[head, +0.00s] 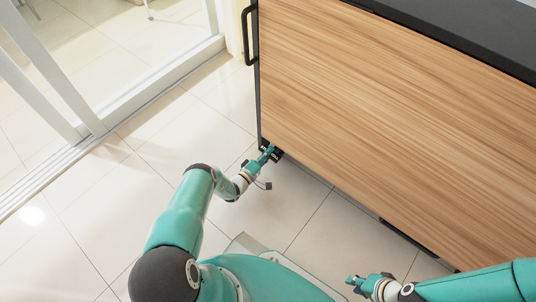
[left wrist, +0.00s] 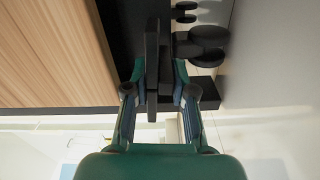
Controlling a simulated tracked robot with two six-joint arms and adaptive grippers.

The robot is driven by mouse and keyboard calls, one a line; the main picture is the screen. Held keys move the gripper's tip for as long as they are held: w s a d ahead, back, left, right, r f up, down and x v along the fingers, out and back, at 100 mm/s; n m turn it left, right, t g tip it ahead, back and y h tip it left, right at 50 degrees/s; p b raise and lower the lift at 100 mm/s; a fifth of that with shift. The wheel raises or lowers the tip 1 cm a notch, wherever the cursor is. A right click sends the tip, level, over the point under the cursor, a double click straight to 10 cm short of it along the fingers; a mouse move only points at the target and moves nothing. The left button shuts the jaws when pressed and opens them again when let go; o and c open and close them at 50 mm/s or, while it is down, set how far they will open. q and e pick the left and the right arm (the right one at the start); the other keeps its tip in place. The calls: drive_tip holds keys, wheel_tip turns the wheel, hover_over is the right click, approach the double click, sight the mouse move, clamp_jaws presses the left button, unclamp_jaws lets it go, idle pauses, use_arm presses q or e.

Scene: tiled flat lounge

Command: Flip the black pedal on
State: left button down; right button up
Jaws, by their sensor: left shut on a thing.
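The black pedal (left wrist: 152,60) shows in the left wrist view as a dark upright bar between my left gripper's two fingers (left wrist: 158,88). The fingers are shut on it. In the head view my left gripper (head: 268,152) reaches the low front corner of the wood-panelled cabinet, where a small black part (head: 277,154) shows just above the floor. The gripper hides most of the pedal there, so its tilt cannot be told. My right gripper (head: 352,286) is low at the bottom right, away from the pedal. Its finger gap is too small to read.
The cabinet (head: 400,110) has a black top and a black handle (head: 247,35) at its left edge. Black rounded wheel-like parts (left wrist: 208,42) sit beside the pedal. White sliding-door frames (head: 75,95) stand at the left. Tiled floor (head: 90,195) is clear between.

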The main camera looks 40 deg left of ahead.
use_arm(q)
drive_tip(key=shift+a+f+n+b, duration=0.1)
drive_tip(key=shift+f+n+b, duration=0.1)
drive_tip(key=shift+n, duration=0.4)
drive_tip(key=shift+f+n+b, duration=0.1)
drive_tip(key=shift+n+b, duration=0.1)
drive_tip(key=shift+n, duration=0.4)
drive_tip(key=shift+r+n, duration=0.15)
drive_tip(key=shift+n, duration=0.65)
drive_tip(key=c, duration=1)
unclamp_jaws()
drive_tip(key=shift+o, duration=0.2)
drive_tip(key=s, duration=0.8)
drive_tip(key=s+a, duration=0.1)
drive_tip(key=s, duration=0.3)
